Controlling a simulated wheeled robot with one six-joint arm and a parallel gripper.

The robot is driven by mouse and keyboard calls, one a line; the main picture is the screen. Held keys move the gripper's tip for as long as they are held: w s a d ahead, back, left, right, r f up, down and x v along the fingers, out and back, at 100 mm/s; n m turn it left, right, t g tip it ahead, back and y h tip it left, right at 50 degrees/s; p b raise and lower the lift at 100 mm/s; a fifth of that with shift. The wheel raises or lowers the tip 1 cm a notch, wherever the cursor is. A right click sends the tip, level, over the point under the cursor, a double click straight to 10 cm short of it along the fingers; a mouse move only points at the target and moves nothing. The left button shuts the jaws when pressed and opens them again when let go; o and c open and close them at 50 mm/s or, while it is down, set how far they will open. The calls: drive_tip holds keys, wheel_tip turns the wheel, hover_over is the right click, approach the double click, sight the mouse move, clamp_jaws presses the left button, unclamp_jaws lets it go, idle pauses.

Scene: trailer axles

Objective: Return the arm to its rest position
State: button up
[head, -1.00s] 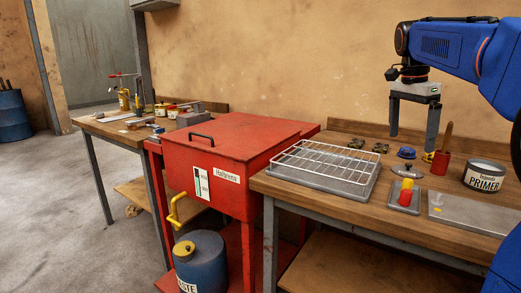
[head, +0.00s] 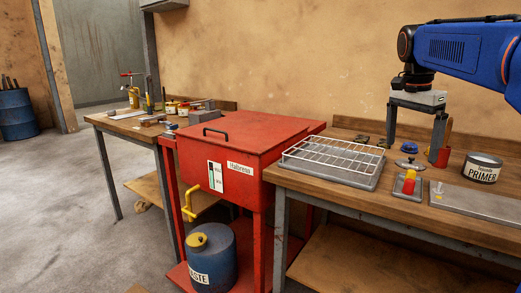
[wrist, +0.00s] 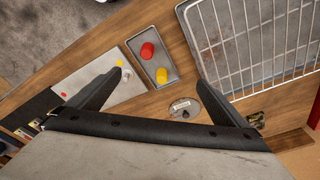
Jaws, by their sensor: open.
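My gripper (head: 414,155) hangs open and empty from my blue arm, fingers pointing down over the right workbench (head: 345,196). Its fingers stand apart, and I see nothing between them.
A wire rack (head: 335,154) on a grey tray lies left of my gripper. A primer can (head: 481,170) and a grey plate (head: 474,200) are at the right. A red cabinet (head: 225,160) stands between this bench and a cluttered left bench (head: 125,127). The wall is behind.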

drive_tip(key=s+a+f+n+t, duration=0.1)
drive_tip(key=s+a+f+n, duration=0.3)
drive_tip(key=s+f, duration=0.4)
drive_tip(key=s+a+f+n+t+y, duration=0.1)
drive_tip(key=s+a+f+n, duration=0.2)
drive_tip(key=s+f, duration=0.6)
drive_tip(key=s+a+f+n+t, duration=0.2)
drive_tip(key=s+a+f+n, duration=0.2)
drive_tip(key=s+f+n, duration=0.3)
wheel_tip(320, 180, down, 2)
drive_tip(key=s, duration=0.2)
drive_tip(key=shift+s+a+y, duration=0.3)
drive_tip(key=shift+s, duration=0.05)
